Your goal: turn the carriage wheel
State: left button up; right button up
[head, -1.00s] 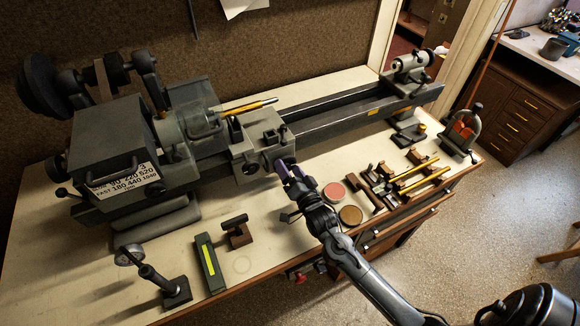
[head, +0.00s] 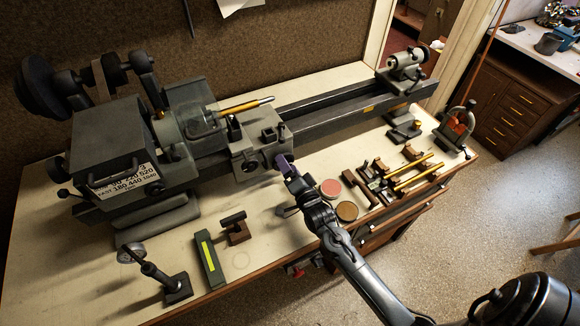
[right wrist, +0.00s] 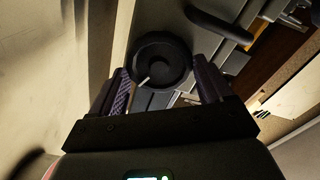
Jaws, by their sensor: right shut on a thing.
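The carriage wheel (right wrist: 158,66) is a black round disc with a darker hub, seen in the right wrist view between the two fingers. A thin pale line or pin shows near its lower left rim. My right gripper (head: 285,163) is at the front of the lathe carriage (head: 258,143), with its purple-padded fingers shut on the wheel. In the right wrist view the fingers (right wrist: 162,88) stand on either side of the wheel. In the head view the gripper hides most of the wheel. My left gripper is out of view.
The lathe bed (head: 350,107) runs right to the tailstock (head: 403,66). Right of the gripper lie a pink round tin (head: 330,188), a brown tin (head: 347,211) and a rack of brass rods (head: 412,176). A green level-like tool (head: 209,259) and a brown T-shaped tool (head: 235,231) lie in front.

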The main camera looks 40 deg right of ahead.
jog(key=o, duration=0.8)
jog(key=shift+w+a+r, duration=0.15)
jog(key=shift+a, duration=0.5)
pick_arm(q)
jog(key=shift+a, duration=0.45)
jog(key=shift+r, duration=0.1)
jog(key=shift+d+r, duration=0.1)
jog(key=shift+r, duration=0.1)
pick_arm(e)
jog(key=v, duration=1)
jog(key=shift+s+f, duration=0.2)
jog(key=shift+s, duration=0.2)
